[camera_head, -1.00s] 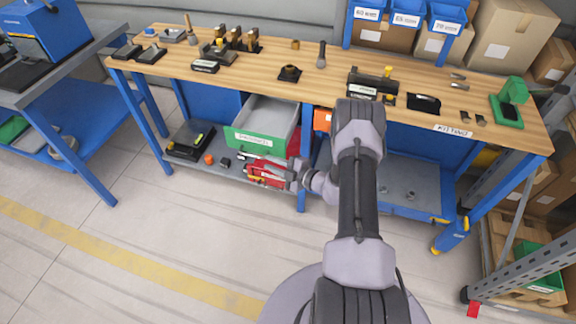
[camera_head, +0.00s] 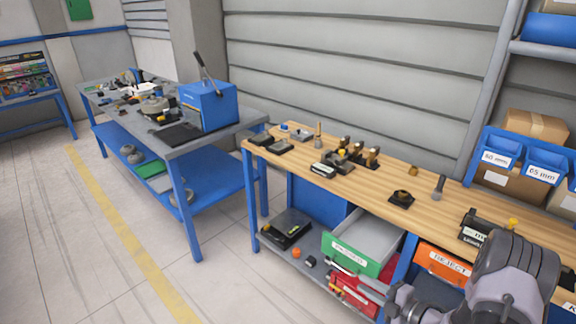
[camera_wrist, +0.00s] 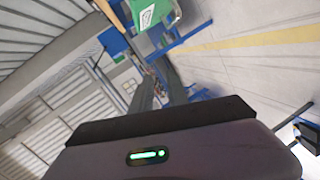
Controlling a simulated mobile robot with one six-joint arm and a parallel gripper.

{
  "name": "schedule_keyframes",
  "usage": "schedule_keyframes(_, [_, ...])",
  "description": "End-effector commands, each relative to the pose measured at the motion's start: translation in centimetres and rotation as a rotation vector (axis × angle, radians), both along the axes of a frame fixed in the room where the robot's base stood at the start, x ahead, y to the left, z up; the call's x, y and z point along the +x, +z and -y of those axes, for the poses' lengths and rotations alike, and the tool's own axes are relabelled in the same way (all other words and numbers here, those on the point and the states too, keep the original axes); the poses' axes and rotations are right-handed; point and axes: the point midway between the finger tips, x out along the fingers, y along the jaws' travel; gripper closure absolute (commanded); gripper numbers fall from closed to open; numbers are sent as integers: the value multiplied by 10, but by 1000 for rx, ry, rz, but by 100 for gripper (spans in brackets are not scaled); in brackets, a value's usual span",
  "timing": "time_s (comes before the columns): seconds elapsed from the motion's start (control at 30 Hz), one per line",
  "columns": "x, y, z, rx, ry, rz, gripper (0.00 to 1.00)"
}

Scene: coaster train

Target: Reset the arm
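My arm (camera_head: 510,270) shows at the lower right of the head view, bent, with its end reaching left. My gripper (camera_head: 395,300) is at the bottom edge of that view, just right of and below the green-fronted drawer (camera_head: 352,258). In the wrist view a dark housing with a green light (camera_wrist: 148,155) fills the bottom, and no held object shows. The green drawer front also shows at the top of the wrist view (camera_wrist: 150,12).
The drawer stands pulled out under the wooden workbench (camera_head: 290,165). An orange REJECT front (camera_head: 445,262) is to its right, red bins (camera_head: 355,292) below. A grey bench with a blue press (camera_head: 208,105) stands left. Open floor (camera_head: 80,230) lies front left.

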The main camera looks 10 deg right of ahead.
Motion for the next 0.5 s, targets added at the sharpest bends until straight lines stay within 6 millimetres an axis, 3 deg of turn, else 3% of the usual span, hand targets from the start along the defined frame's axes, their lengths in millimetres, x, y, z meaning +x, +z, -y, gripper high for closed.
schedule_keyframes(0.03, [8,42,-27,-153,153,77,80])
schedule_keyframes(0.07, [9,68,-48,-268,268,138,80])
schedule_keyframes(0.13, [-3,124,-100,-546,553,306,80])
schedule_keyframes(0.2, [-30,171,-148,-830,842,511,80])
schedule_keyframes(0.33, [-100,234,-209,-1332,1358,956,80])
schedule_keyframes(0.47, [-172,270,-231,-1795,1832,1455,80])
schedule_keyframes(0.5, [-189,278,-231,1878,-1916,-1565,80])
